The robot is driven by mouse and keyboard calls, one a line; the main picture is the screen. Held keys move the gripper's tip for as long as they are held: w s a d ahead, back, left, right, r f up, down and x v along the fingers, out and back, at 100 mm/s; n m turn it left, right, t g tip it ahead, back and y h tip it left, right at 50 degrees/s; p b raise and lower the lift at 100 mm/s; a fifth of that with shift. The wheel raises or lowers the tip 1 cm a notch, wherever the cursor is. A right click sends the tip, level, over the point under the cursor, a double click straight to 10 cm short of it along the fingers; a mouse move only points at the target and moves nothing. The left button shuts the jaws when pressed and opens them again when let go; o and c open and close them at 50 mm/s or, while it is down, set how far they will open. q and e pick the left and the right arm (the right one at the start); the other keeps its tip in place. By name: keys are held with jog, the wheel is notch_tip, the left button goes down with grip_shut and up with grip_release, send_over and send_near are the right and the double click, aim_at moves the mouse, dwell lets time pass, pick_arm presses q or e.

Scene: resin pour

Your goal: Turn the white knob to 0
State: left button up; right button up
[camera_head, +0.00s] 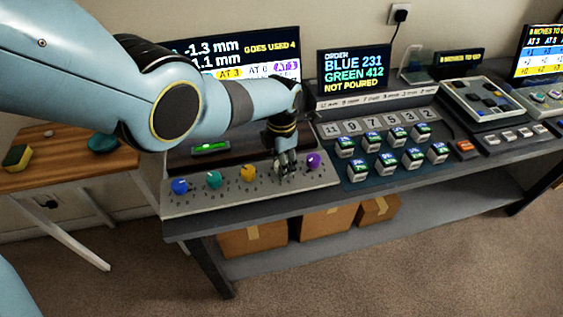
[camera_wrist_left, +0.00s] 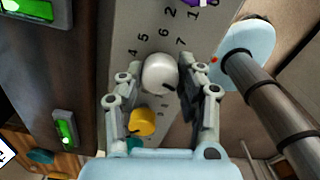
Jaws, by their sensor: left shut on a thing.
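The white knob (camera_wrist_left: 160,73) sits on a pale grey panel between the fingers of my left gripper (camera_wrist_left: 160,85) in the left wrist view. The fingers stand on either side of it and are shut on it. A dark mark shows on the knob's lower right, and printed numbers lie around it. In the head view my left gripper (camera_head: 286,165) reaches down onto the knob panel (camera_head: 215,208) and hides most of the knob. A screen (camera_head: 240,58) behind shows a white "AT" box, its digit unclear. My right gripper is out of view.
Blue (camera_head: 180,186), green (camera_head: 214,179) and yellow (camera_head: 248,173) knobs stand left of my gripper, a purple knob (camera_head: 313,160) close on its right. A dark slab with a green level (camera_head: 210,148) lies behind. A keypad board (camera_head: 385,150) stands farther right.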

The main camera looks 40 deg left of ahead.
pick_arm(q)
jog(key=o, duration=1.1)
jog(key=shift+o, duration=0.2)
jog(key=shift+r, duration=0.45)
notch_tip(320, 180, up, 11)
